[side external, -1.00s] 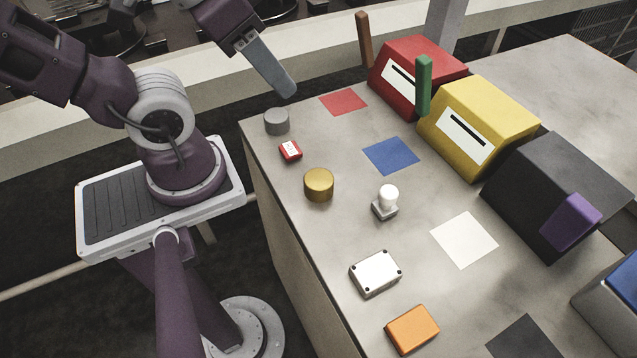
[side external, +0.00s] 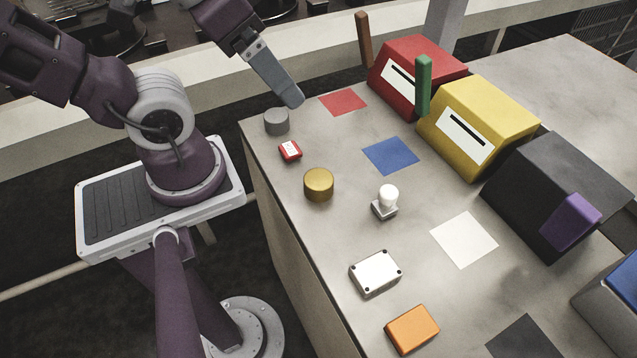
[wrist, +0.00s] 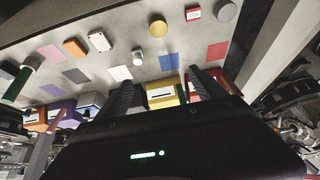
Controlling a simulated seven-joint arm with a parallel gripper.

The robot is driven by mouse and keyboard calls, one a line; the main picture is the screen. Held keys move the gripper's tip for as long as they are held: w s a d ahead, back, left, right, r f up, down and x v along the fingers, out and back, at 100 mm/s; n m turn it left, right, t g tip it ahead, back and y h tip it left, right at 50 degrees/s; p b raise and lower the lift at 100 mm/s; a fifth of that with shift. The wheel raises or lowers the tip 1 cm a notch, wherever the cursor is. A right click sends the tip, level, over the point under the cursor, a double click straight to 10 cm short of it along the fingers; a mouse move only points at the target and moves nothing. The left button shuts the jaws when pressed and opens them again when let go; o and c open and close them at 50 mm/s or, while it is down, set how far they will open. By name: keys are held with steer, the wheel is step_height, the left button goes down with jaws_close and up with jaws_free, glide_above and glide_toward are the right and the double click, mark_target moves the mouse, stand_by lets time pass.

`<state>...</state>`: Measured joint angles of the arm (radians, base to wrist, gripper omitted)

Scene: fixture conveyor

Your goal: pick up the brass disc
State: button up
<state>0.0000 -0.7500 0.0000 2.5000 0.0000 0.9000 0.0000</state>
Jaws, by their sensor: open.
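The brass disc (side external: 319,184) is a short gold cylinder standing flat on the grey table near its left edge. It also shows in the wrist view (wrist: 158,27), near the top middle. My gripper (side external: 291,99) is above the far left corner of the table, well apart from the disc and beyond it. In the wrist view its two dark fingers (wrist: 162,84) are spread apart, with nothing held between them. The side view shows the fingers nearly overlapping.
A grey cylinder (side external: 277,121) and a small red box (side external: 290,151) stand near the disc. A white-knobbed stamp (side external: 387,201), white box (side external: 376,272) and orange block (side external: 412,329) are nearer. Red (side external: 417,72), yellow (side external: 478,126) and black (side external: 556,193) slotted boxes line the right.

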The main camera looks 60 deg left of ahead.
steer(key=m+g+y, duration=0.3)
steer(key=m+y, duration=0.9)
steer(key=m, duration=0.8)
glide_toward(315, 173)
steer(key=a, duration=0.1)
steer(key=w+a+f, duration=0.2)
steer(key=shift+a+f, duration=0.15)
steer(key=shift+a, duration=0.05)
steer(key=shift+a+f+y, duration=0.15)
steer(key=shift+f+y, duration=0.1)
steer(key=shift+y, duration=0.05)
steer(key=x, duration=0.6)
steer(key=shift+s+a+f, duration=0.3)
steer(key=shift+a+f, duration=0.05)
steer(key=shift+f, duration=0.05)
steer(key=c, duration=1.7)
step_height(315, 173, up, 10)
